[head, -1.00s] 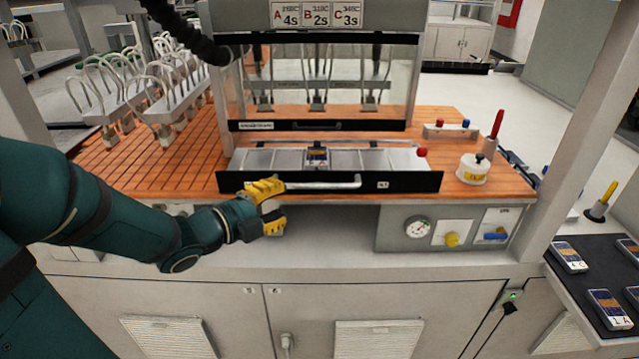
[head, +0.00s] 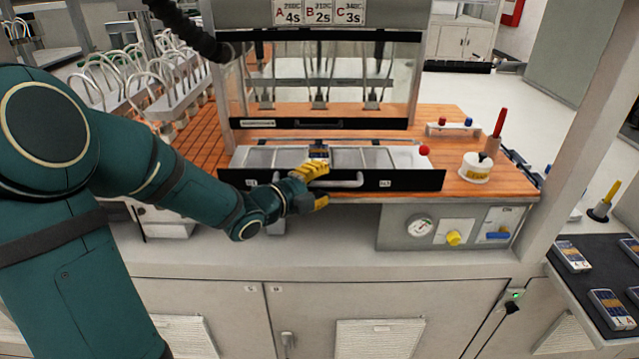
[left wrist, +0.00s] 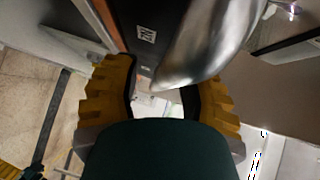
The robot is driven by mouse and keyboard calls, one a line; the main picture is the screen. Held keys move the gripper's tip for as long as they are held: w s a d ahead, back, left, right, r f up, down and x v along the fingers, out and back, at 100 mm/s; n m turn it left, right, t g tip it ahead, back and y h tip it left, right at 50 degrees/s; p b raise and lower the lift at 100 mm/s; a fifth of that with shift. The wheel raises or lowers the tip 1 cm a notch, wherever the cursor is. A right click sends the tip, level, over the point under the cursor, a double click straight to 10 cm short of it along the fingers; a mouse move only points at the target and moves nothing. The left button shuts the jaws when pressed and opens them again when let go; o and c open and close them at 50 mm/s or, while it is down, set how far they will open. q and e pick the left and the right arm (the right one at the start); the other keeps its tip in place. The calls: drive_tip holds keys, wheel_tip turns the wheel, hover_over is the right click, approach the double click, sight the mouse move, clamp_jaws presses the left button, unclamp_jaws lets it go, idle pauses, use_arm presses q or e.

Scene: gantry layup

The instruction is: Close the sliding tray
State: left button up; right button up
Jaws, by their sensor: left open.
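The sliding tray stands pulled out on the orange slatted bench, with its black front panel (head: 415,180) toward me and grey compartments behind it. One compartment holds a small dark device (head: 318,152), partly hidden by my gripper. A silver bar handle (head: 348,181) runs along the panel. My left gripper (head: 318,187) is open at the handle's left and middle part, one yellow finger above the bar and one below. In the left wrist view the handle (left wrist: 210,42) reaches between the open fingers (left wrist: 163,100); I cannot tell whether they touch it. My right gripper is out of view.
A clear shield (head: 330,75) with a black lower edge stands behind the tray. A red knob (head: 424,150) sits at the tray's right end, and a white round unit (head: 474,168) stands further right. A dark mat (head: 590,272) with several devices lies at far right.

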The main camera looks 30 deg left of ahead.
sight(320, 151)
use_arm(q)
clamp_jaws()
drive_tip(key=w+a, duration=0.1)
drive_tip(key=w, duration=0.1)
drive_tip(key=w+a+b, duration=0.1)
drive_tip(key=w, duration=0.1)
drive_tip(key=w+a, duration=0.2)
drive_tip(key=w, duration=0.1)
drive_tip(key=shift+a, duration=0.1)
drive_tip(key=w+a, duration=0.1)
drive_tip(key=w, duration=0.1)
drive_tip(key=w+a, duration=0.1)
drive_tip(key=w, duration=0.1)
drive_tip(key=w+a, duration=0.1)
drive_tip(key=shift+w+a, duration=0.3)
drive_tip(key=shift+w, duration=0.1)
drive_tip(key=shift+w+a, duration=0.2)
drive_tip(key=shift+w, duration=0.1)
drive_tip(key=shift+r, duration=0.1)
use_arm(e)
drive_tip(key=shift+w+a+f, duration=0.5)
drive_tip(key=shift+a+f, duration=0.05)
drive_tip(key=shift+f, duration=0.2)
use_arm(q)
drive_tip(key=shift+w+a, duration=0.1)
